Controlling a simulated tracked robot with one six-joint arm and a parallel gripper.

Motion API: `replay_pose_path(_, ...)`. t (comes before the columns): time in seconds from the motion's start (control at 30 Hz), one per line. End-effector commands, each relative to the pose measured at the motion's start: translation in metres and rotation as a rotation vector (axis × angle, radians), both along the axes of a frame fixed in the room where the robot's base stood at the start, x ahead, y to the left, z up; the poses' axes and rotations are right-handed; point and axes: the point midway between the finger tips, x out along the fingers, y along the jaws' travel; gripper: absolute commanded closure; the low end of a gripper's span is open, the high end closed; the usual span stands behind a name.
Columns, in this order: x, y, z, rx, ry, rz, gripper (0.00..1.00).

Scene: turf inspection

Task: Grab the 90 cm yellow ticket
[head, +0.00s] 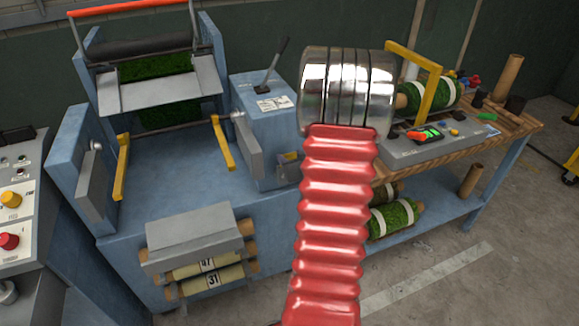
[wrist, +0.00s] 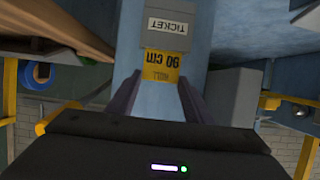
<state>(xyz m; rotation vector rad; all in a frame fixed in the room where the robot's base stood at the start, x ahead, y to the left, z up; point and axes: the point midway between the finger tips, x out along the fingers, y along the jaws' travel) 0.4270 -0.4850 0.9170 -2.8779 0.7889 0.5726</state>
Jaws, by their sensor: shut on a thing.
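The yellow ticket (wrist: 162,64) shows in the wrist view, printed "90 cm" and "ROLL", upside down in the picture. Its upper end meets a grey holder (wrist: 165,28) labelled "TICKET" on a blue panel. I cannot tell whether that end is inside the holder's slot. My gripper (wrist: 160,82) has its two dark fingers at the ticket's left and right edges, shut on it. In the head view my red arm and its silver rings hide the gripper and the ticket.
The blue machine (head: 180,180) fills the left, with a lever box (head: 265,125) beside my arm. To the right, a wooden bench (head: 515,125) holds a turf roll (head: 440,92) and a grey console (head: 440,145). Floor is open at lower right.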

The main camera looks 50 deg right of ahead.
Motion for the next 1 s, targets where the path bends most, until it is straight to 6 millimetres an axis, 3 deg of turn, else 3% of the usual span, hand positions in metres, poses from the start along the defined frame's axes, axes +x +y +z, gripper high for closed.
replay_pose_path(0.3, 0.000, 0.000, 0.000, 0.000, 0.000, 0.000, 0.85)
replay_pose_path(0.63, 0.000, 0.000, 0.004, -0.001, -0.001, 0.000, 0.85)
replay_pose_path(0.87, 0.000, 0.000, 0.024, -0.003, -0.001, 0.000, 0.85)
replay_pose_path(1.0, 0.000, -0.001, 0.045, -0.005, -0.002, 0.000, 0.85)
